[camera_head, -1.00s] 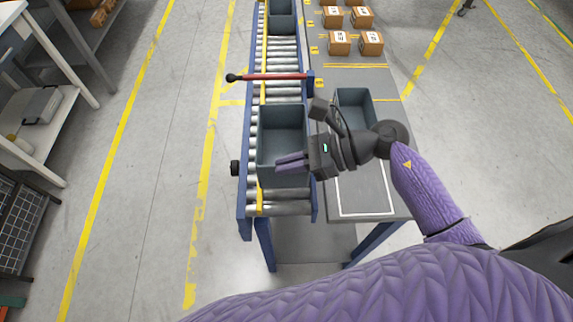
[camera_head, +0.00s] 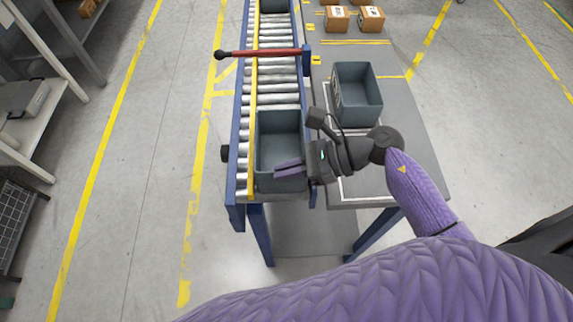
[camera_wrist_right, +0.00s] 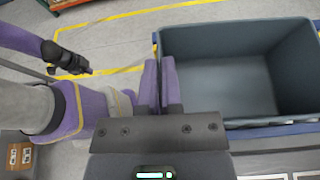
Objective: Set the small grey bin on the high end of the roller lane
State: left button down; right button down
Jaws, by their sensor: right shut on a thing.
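A grey bin (camera_head: 280,130), open and empty, is at the near end of the roller lane (camera_head: 272,72). I cannot tell whether it rests on the rollers or is just above them. My right gripper (camera_head: 290,169) is shut on its near right wall area; the fingers also show at the bin's edge in the right wrist view (camera_wrist_right: 160,85). The bin fills the right of that view (camera_wrist_right: 240,85). A second grey bin (camera_head: 358,92) stands on the table right of the lane. My left gripper (camera_wrist_right: 68,60) seems to show as a dark shape at left in the wrist view; its jaws are unclear.
A red bar with a black knob (camera_head: 260,53) crosses the lane beyond the held bin. Another bin (camera_head: 273,5) is farther up the lane. A shelf (camera_head: 40,95) is at left, with clear floor between.

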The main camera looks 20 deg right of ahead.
pick_arm(q)
jog(key=shift+d, duration=0.1)
pick_arm(e)
jog(key=c, duration=1.1)
grip_release()
pick_arm(q)
jog(key=shift+d, duration=0.3)
jog(key=shift+w+d, duration=0.1)
